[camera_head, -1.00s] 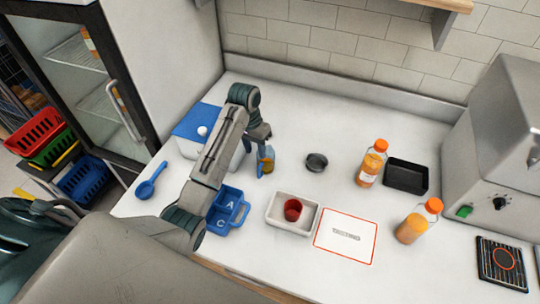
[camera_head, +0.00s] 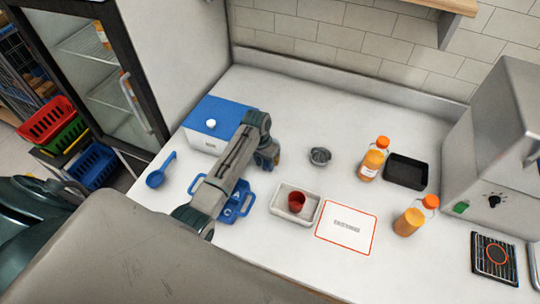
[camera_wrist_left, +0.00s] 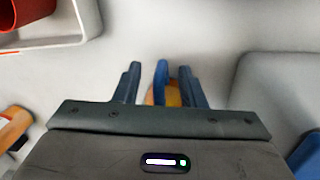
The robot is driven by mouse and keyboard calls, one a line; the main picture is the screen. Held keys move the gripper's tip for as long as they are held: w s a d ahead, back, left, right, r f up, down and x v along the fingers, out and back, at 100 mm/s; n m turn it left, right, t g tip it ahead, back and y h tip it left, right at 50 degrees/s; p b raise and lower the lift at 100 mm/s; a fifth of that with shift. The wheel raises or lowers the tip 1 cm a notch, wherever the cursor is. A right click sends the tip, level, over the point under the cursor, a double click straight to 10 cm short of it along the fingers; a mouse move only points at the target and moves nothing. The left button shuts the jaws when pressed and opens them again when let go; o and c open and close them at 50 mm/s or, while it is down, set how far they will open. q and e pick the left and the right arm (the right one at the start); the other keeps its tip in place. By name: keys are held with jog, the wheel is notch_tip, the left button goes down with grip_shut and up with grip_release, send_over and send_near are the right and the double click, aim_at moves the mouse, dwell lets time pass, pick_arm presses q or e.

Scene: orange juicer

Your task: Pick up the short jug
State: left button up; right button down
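My left gripper (camera_head: 268,160) is low over the counter, beside the white box. In the left wrist view its two dark fingers (camera_wrist_left: 160,85) stand apart. A blue and orange-yellow item (camera_wrist_left: 162,78) shows between them, with a gap on its left side; what it is and whether it is touched cannot be told. I cannot say for sure which thing is the short jug. A small round grey metal vessel (camera_head: 320,157) stands right of the gripper. Two orange-capped juice containers (camera_head: 373,162) (camera_head: 410,221) stand further right. My right gripper is not in view.
A white box with a blue lid (camera_head: 210,118) is at the left. A blue caddy (camera_head: 246,195) is partly under my arm. A white tray (camera_head: 277,207) holds a red cup (camera_head: 297,201). A black tray (camera_head: 407,170) stands near the back right. A blue ladle (camera_head: 155,179) lies left.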

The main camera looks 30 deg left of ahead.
pick_arm(q)
grip_shut()
jog(key=shift+r, duration=0.1)
dwell(0.3)
